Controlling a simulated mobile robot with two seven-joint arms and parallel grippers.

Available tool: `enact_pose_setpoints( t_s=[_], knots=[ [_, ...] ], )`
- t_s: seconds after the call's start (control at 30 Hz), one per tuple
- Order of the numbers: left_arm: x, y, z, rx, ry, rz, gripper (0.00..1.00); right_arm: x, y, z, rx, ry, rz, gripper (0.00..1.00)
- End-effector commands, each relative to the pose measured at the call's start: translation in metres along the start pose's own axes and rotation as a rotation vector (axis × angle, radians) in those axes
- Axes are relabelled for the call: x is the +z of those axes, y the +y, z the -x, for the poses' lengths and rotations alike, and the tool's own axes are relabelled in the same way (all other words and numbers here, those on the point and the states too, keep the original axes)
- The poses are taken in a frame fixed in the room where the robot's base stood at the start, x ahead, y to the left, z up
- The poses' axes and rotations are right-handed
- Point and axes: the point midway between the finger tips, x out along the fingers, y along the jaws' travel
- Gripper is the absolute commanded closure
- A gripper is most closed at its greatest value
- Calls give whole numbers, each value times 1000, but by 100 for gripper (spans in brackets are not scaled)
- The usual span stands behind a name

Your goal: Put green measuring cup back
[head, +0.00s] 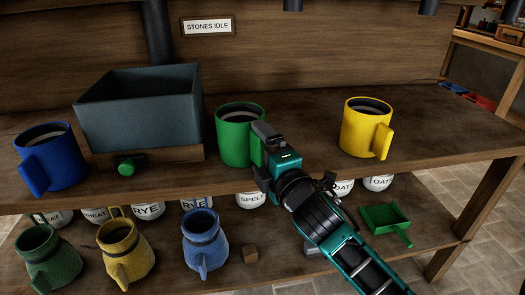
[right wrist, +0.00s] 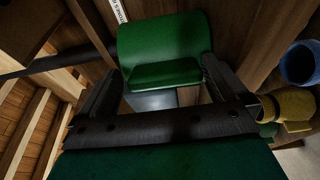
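The green measuring cup (head: 238,135) stands upright on the wooden bench top, between the grey hopper and the yellow cup. Its handle faces my right gripper (head: 266,156). The gripper is at the handle, and its fingers look spread. In the right wrist view the cup (right wrist: 165,35) is straight ahead. Its handle (right wrist: 165,74) lies between the two separated fingertips (right wrist: 160,70); I cannot tell whether either one touches it. My left gripper is not in view.
A blue cup (head: 48,158) stands at the left and a yellow cup (head: 364,128) at the right. The grey hopper (head: 140,112) is left of the green cup. The lower shelf holds jugs (head: 204,242), labelled jars and a green scoop (head: 385,218). The bench is clear right of the yellow cup.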

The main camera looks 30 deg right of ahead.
Motion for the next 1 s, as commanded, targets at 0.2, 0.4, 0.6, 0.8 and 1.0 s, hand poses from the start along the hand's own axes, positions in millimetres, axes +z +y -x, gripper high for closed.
enact_pose_setpoints(
  t_s=[0.2,0.4,0.6,0.8,1.0],
  knots=[
    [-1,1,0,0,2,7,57,0,-1,0,-2,0,0,0],
    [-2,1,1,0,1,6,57,0,-1,14,-3,0,0,0],
    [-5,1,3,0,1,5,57,0,-1,47,-5,1,0,0],
    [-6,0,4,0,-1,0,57,0,0,82,-4,0,0,0],
    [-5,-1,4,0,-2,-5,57,0,-1,110,-4,-1,-2,0]
  ],
)
